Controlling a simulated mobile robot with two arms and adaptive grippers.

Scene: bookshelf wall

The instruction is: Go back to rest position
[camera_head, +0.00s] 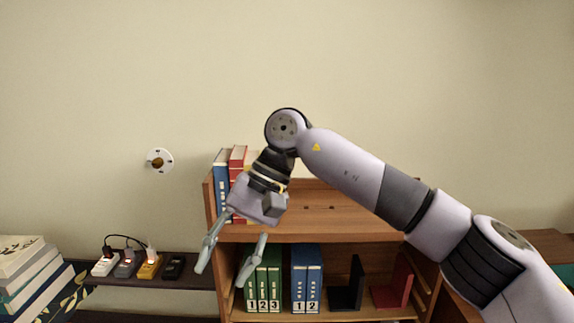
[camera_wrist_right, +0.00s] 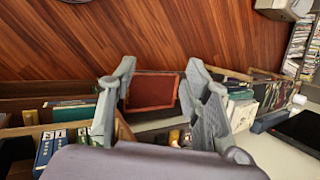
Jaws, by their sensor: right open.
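My right gripper (camera_head: 222,277) hangs from the wrist and points down and slightly left in the head view. It is in front of the left part of the wooden bookshelf (camera_head: 330,232). Its two fingers are spread apart with nothing between them. In the right wrist view the same gripper (camera_wrist_right: 160,70) also shows open fingers, with a reddish-brown panel seen beyond them. My right arm reaches in from the lower right and crosses in front of the shelf's upper part. My left gripper does not show.
Blue and red books (camera_head: 221,172) stand on the upper shelf, partly behind my wrist. Green binders (camera_head: 269,280), blue binders (camera_head: 307,280), a black bookend (camera_head: 349,287) and a red bookend (camera_head: 395,283) fill the lower shelf. Stacked books (camera_head: 30,275) are far left.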

